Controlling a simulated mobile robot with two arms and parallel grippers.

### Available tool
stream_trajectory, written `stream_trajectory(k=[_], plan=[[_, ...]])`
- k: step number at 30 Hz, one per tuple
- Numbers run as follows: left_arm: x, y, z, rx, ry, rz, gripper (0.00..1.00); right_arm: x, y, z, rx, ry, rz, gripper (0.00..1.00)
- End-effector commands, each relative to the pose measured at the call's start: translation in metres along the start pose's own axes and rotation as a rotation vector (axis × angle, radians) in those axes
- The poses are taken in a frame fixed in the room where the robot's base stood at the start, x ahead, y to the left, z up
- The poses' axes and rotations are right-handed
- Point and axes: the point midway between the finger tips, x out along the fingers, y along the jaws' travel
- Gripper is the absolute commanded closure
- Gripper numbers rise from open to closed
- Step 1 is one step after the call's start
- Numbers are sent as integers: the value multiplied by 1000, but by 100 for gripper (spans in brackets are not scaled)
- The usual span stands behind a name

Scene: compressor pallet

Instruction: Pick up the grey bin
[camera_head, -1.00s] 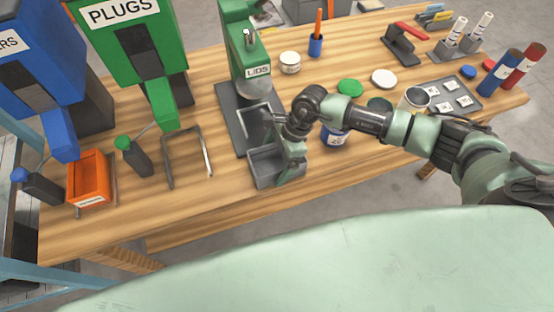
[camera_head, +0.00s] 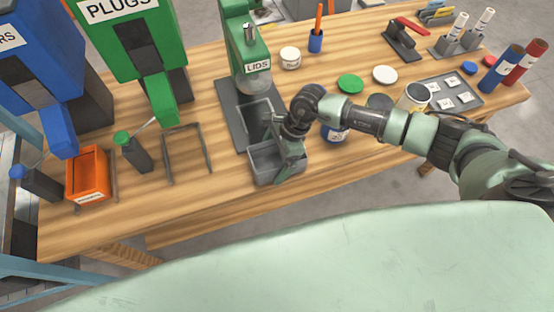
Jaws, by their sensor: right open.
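The grey bin (camera_head: 262,171) is a small open box on the wooden table, at the front of the green LIDS dispenser (camera_head: 246,42). My right gripper (camera_head: 282,166) points down over the bin's right part, its fingers at or inside the bin. The gripper is open. Whether its fingers touch a bin wall is hard to tell, as the gripper itself hides part of the bin's right side. My left gripper is not in view.
An empty wire stand (camera_head: 187,153) and an orange bin (camera_head: 90,176) are to the left. A blue-labelled jar (camera_head: 335,134) stands close to the right of my gripper. Green (camera_head: 350,82) and white (camera_head: 385,74) lids lie behind my forearm. Table front is clear.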

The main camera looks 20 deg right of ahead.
Motion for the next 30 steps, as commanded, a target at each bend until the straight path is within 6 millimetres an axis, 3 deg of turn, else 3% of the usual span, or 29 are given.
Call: stream_trajectory(k=[10, 11, 17, 25, 30], plan=[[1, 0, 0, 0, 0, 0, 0, 1, 0, 0, 0, 0, 0, 0], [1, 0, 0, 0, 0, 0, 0, 1, 0, 0, 0, 0, 0, 6], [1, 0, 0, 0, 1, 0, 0, 1, 0, 0, 0, 0, 0, 60], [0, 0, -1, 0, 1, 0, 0, -1, 0, 0, 0, 0, 0, 60], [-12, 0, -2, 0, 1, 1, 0, -8, 0, 4, 1, -1, 0, 60]])
